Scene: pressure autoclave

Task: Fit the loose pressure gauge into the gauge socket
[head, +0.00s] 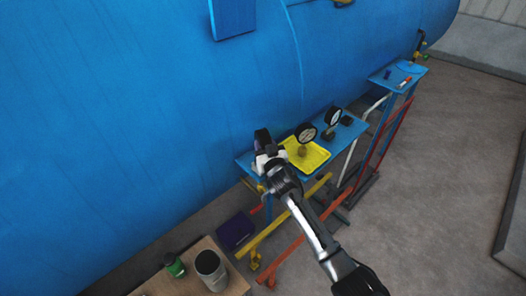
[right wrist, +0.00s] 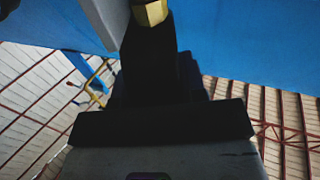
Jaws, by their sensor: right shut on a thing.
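My right gripper (head: 267,157) is shut on a dark object, the pressure gauge as far as I can tell (head: 262,138), above the left end of the narrow blue shelf. Its dial face does not show. In the right wrist view a brass fitting (right wrist: 150,13) shows at the top edge, beside a pale grey part. A dark-rimmed gauge with a white dial (head: 306,132) stands upright at the yellow tray, to the right of my gripper. Another white-dial gauge (head: 334,117) is farther right. I cannot make out the gauge socket. My left gripper is not in view.
The yellow tray (head: 320,157) lies on the blue shelf (head: 350,131), against the big blue vessel (head: 150,110). Yellow and red rails (head: 285,221) run below. A wooden table (head: 237,281) at the bottom holds a grey canister (head: 211,269) and a green-topped jar (head: 174,264).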

